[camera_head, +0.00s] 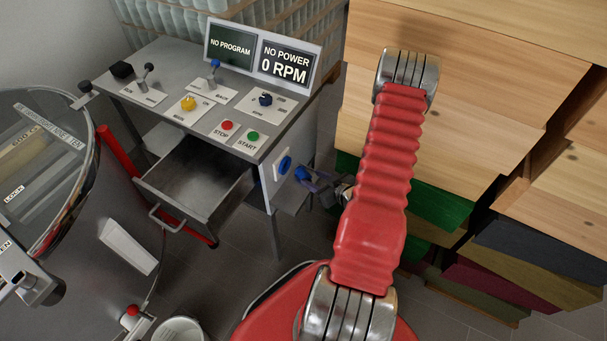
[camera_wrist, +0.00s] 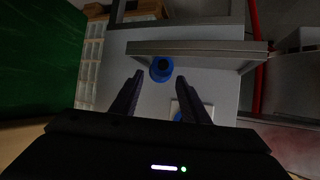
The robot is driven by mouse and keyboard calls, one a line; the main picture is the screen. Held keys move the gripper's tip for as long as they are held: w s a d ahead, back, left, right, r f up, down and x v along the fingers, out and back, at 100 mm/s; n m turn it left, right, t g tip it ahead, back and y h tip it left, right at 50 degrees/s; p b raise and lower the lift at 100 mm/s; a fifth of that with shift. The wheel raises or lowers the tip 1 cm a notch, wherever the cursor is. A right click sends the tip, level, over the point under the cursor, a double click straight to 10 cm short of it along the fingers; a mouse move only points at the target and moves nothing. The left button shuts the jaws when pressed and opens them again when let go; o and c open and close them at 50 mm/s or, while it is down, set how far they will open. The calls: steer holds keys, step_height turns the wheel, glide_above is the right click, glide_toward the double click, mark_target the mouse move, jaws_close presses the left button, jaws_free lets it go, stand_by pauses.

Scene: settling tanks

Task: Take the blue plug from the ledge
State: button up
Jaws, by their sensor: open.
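The blue plug (camera_head: 302,173) stands on the small grey ledge (camera_head: 290,204) on the right side of the control desk. In the wrist view the plug (camera_wrist: 161,69) shows beside the ledge's long plate (camera_wrist: 200,47). My gripper (camera_head: 315,182) is at the ledge, coming from the right. In the wrist view its dark purple fingers (camera_wrist: 161,77) are open, with the plug centred at their tips. I cannot tell whether either finger touches it. The plug's lower part is partly hidden. A round blue socket (camera_head: 285,165) on a white plate sits on the desk's side, just left of the plug.
The control desk (camera_head: 185,95) has knobs, buttons and a screen reading NO POWER, 0 RPM. Its drawer (camera_head: 195,180) is pulled out. Stacked wooden boxes (camera_head: 440,135) stand close to my arm on the right. A glass-lidded machine (camera_head: 45,150) is at left.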

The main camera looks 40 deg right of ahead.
mark_target(307, 175)
steer(key=shift+x, duration=2.55)
steer(key=shift+a+r, duration=0.1)
steer(key=shift+c, duration=0.5)
steer(key=c, duration=0.8)
steer(key=shift+r, duration=0.1)
steer(key=shift+c, duration=0.2)
step_height(307, 175, up, 28)
